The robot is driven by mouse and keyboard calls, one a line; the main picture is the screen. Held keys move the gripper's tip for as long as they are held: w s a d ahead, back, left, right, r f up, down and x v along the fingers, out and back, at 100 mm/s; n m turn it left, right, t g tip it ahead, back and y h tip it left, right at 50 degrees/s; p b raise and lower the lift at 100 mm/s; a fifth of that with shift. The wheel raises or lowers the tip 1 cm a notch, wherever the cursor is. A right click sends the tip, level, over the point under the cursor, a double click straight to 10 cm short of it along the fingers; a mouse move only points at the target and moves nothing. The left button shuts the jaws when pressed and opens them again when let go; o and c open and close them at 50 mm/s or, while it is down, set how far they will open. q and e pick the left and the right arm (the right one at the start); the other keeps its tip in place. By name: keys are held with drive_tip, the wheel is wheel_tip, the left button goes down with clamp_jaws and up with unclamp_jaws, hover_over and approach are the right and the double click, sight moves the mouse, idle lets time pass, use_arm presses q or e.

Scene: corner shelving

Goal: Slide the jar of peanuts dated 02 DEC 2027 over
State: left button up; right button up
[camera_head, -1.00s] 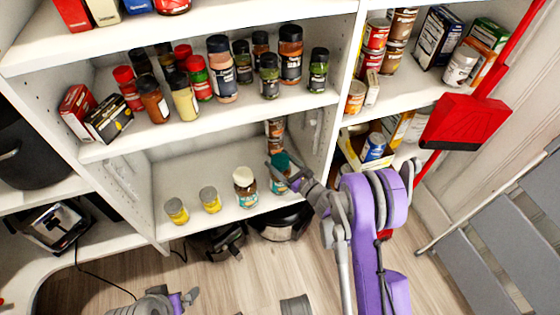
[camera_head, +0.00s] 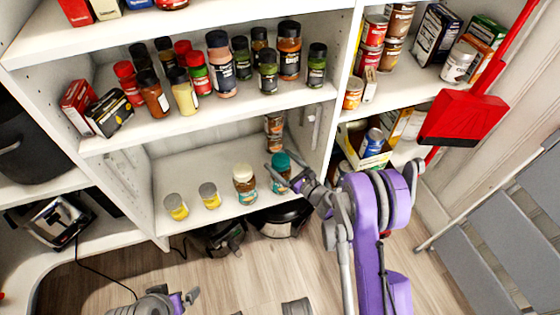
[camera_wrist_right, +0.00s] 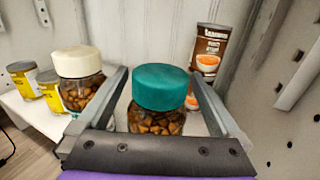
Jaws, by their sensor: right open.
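A peanut jar with a teal lid (camera_head: 281,160) stands upright on the lower middle shelf, and it fills the middle of the right wrist view (camera_wrist_right: 160,88). My right gripper (camera_head: 284,178) is open, with one finger on each side of this jar; I cannot tell whether they touch it. A similar jar with a cream lid (camera_head: 244,184) stands just left of it, outside the left finger in the right wrist view (camera_wrist_right: 80,75). No date is legible on either jar. My left gripper (camera_head: 178,300) is low at the left, away from the shelf, its jaws unclear.
Two yellow-labelled cans (camera_head: 208,195) stand farther left on the same shelf. Brown cans (camera_head: 274,130) are stacked behind the teal-lidded jar, near the right side wall (camera_wrist_right: 285,100). The shelf between the cans and the back is bare.

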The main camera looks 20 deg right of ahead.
drive_tip(key=v, duration=0.8)
drive_tip(key=shift+b+v, duration=0.65)
drive_tip(key=shift+v, duration=0.45)
